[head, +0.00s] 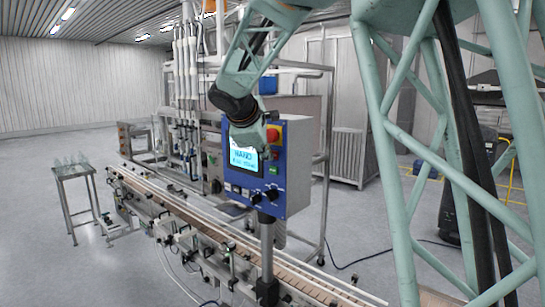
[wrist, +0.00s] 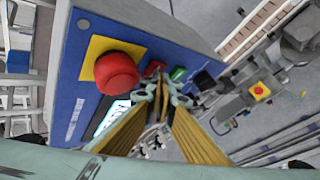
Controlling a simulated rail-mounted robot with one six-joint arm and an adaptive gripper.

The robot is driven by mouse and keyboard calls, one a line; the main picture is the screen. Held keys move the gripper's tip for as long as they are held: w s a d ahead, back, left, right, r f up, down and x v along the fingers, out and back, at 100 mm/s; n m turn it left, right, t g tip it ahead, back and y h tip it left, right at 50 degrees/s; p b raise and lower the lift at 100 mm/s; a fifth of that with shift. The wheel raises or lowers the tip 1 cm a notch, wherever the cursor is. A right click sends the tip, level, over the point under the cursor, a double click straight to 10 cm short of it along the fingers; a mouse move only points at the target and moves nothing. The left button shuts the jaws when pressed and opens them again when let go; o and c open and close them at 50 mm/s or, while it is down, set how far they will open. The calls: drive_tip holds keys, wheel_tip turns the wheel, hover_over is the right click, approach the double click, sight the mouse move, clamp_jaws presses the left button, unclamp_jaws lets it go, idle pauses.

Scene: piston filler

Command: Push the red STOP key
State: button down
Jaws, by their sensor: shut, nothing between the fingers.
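The blue control panel (head: 295,188) stands over the conveyor and fills the upper left of the wrist view (wrist: 70,75). A small red key (wrist: 154,68) sits between the large red mushroom button (wrist: 117,74) on its yellow plate and a green key (wrist: 178,74). The small red key also shows in the head view (head: 275,155), below the mushroom button (head: 272,135). My gripper (wrist: 162,90) is shut and empty, its fingertips in front of the panel close to the small red key. I cannot tell whether they touch it. Any lettering on the key is unreadable.
The lit screen (head: 243,158) is left of the keys, with black knobs (head: 271,194) below. The conveyor (head: 190,208) runs under the panel. Another red button on yellow (wrist: 260,90) is on the machine at right. A small table (head: 75,170) with clear bottles stands left.

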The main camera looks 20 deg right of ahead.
drive_tip(key=shift+a, duration=0.15)
drive_tip(key=shift+s+a+b, duration=0.35)
drive_tip(key=shift+s+a, duration=0.1)
drive_tip(key=shift+a, duration=0.05)
drive_tip(key=shift+a, duration=0.1)
idle(0.4)
drive_tip(key=shift+s+a+b, duration=0.45)
drive_tip(key=shift+s+a, duration=0.25)
drive_tip(key=shift+a, duration=0.35)
drive_tip(key=shift+s+a+b, duration=0.4)
drive_tip(key=shift+s+a, duration=0.25)
drive_tip(key=shift+a, duration=0.35)
